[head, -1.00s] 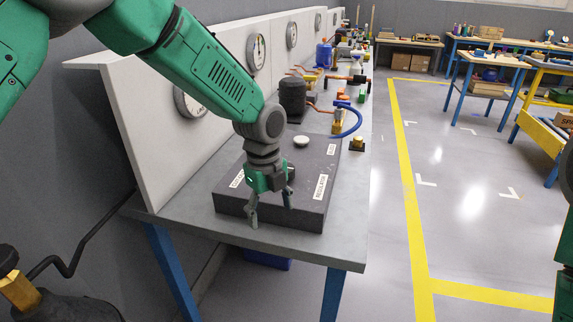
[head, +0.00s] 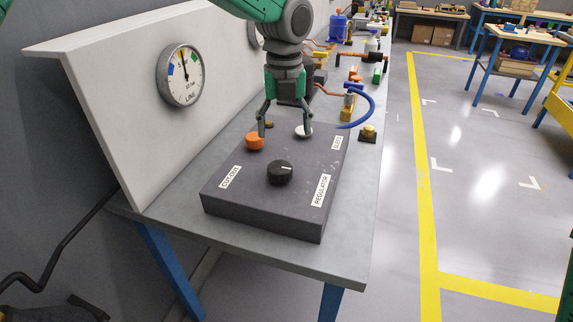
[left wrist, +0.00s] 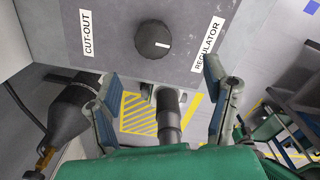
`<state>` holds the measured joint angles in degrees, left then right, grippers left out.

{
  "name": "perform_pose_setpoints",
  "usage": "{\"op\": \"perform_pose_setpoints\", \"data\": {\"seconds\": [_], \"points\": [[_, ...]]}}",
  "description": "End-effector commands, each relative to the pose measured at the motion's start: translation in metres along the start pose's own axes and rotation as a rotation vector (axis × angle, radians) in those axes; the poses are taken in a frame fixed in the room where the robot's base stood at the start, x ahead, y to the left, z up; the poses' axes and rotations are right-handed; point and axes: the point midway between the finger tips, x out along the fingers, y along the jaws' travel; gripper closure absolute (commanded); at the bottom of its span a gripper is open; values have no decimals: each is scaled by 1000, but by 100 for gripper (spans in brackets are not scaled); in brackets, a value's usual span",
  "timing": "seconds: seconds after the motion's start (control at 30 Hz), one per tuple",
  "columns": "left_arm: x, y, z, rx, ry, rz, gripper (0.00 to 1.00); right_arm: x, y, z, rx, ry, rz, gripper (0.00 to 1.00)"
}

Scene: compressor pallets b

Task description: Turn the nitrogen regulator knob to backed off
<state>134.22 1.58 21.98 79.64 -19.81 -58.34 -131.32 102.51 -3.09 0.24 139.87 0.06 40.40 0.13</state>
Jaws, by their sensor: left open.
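The regulator knob (head: 280,172) is black and round with a white pointer line, on the dark control box (head: 262,210). In the head view the line points right. The knob also shows in the left wrist view (left wrist: 153,40), its line pointing toward the REGULATOR label (left wrist: 207,43). My left gripper (head: 285,134) is open and empty. My right gripper is out of view.
A dial gauge (head: 180,76) is on the pale upright panel (head: 120,110) left of the box. A blue hose (head: 370,105) and a brass fitting (head: 368,133) are behind the box to the right.

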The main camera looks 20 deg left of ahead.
Motion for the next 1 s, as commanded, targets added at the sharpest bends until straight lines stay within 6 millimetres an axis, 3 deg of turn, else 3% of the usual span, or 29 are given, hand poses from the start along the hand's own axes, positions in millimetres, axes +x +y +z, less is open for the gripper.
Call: {"op": "perform_pose_setpoints", "data": {"seconds": [0.2, 0.43, 0.63, 0.93, 0.97, 1.0], "points": [[53, 4, 3, -2, 8, -1, 31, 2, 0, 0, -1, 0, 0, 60], [92, 0, 0, -2, 4, 2, 31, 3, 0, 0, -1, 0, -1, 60], [108, -3, -1, -2, 1, 4, 31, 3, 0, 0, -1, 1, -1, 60], [111, 1, 2, -4, 2, -1, 31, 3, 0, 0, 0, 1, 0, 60], [111, 2, 2, -4, 2, -2, 34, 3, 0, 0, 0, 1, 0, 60], [111, 3, 2, -4, 2, -3, 48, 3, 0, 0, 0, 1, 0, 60]]}}
